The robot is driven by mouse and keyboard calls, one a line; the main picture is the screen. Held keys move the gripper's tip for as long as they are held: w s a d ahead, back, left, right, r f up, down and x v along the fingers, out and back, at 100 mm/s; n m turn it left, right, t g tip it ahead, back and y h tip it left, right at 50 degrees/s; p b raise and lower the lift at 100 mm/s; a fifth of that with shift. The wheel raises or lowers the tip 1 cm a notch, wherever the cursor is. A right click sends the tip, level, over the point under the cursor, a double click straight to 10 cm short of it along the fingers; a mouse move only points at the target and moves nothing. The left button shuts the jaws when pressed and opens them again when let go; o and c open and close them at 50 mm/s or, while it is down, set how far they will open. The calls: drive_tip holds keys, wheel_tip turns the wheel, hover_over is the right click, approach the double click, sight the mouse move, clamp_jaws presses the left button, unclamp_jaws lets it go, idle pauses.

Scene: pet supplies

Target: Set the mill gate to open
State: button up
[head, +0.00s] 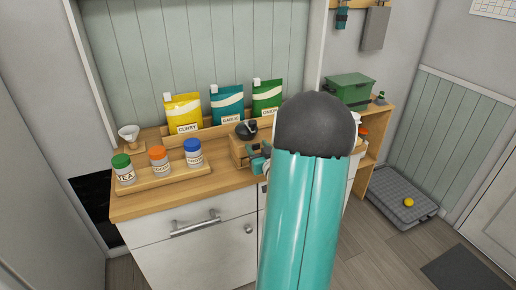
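The mill (238,150) appears to be the small wooden box with a black bowl-like top, standing on the wooden counter. My teal arm with its dark rounded joint covers the counter to its right. My gripper (257,162) shows small, in teal and dark grey, at the mill's front right side. I cannot tell whether it touches the mill or whether its fingers are open or shut. The mill's gate and its setting cannot be made out; the right part of the mill is hidden behind my gripper and arm.
Three jars with green, orange and blue lids stand on a wooden tray (148,184) at left. A funnel (129,133) stands behind them. Yellow, teal and green pouches line the back. A green box (349,89) sits on the right shelf.

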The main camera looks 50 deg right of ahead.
drive_tip(key=shift+s, duration=0.15)
drive_tip(key=v, duration=1.3)
drive_tip(key=shift+s+a, duration=0.2)
drive_tip(key=shift+w, duration=0.1)
